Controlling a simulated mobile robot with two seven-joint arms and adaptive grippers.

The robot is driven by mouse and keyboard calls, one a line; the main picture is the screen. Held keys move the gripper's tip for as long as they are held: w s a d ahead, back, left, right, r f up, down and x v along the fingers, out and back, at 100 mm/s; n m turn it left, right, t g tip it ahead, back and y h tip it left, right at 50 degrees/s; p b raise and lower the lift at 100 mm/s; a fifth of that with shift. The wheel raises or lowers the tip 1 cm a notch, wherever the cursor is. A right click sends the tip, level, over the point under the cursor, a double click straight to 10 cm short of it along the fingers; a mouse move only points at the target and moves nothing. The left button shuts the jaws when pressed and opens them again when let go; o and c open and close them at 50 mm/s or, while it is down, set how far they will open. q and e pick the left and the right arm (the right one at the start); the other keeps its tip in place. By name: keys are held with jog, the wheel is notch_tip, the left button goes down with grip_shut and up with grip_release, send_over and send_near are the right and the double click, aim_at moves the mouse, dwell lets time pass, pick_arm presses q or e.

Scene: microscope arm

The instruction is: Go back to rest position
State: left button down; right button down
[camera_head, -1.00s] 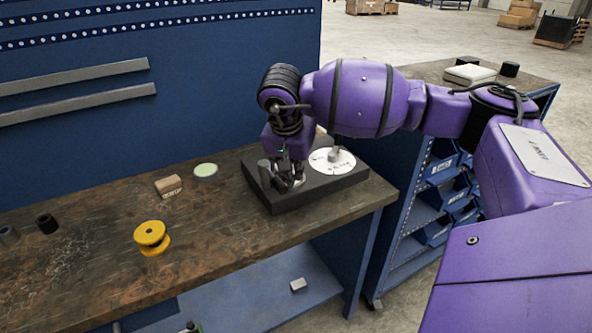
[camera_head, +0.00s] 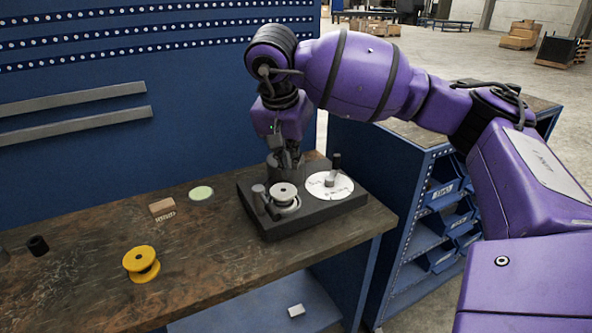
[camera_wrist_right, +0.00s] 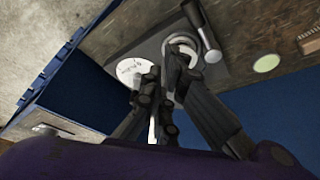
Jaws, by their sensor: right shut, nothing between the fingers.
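My right gripper (camera_head: 288,158) is shut and empty. It points down above the back of a black base (camera_head: 305,218) that stands on the workbench. On the base are a grey spool-like part (camera_head: 285,196), a short lever with a knob (camera_head: 259,190), and a white disc (camera_head: 329,186) with dark marks and a grey post. In the right wrist view my gripper fingers (camera_wrist_right: 163,85) are in front of the base (camera_wrist_right: 205,35), and the white disc (camera_wrist_right: 137,66) shows partly behind them. My left gripper is not in view.
The brown workbench (camera_head: 200,250) also holds a yellow spool (camera_head: 141,263), a wooden block (camera_head: 161,207), a pale green disc (camera_head: 201,193) and a black cylinder (camera_head: 37,245). A blue perforated panel (camera_head: 180,110) rises behind. A blue cabinet with bins (camera_head: 432,215) stands at right.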

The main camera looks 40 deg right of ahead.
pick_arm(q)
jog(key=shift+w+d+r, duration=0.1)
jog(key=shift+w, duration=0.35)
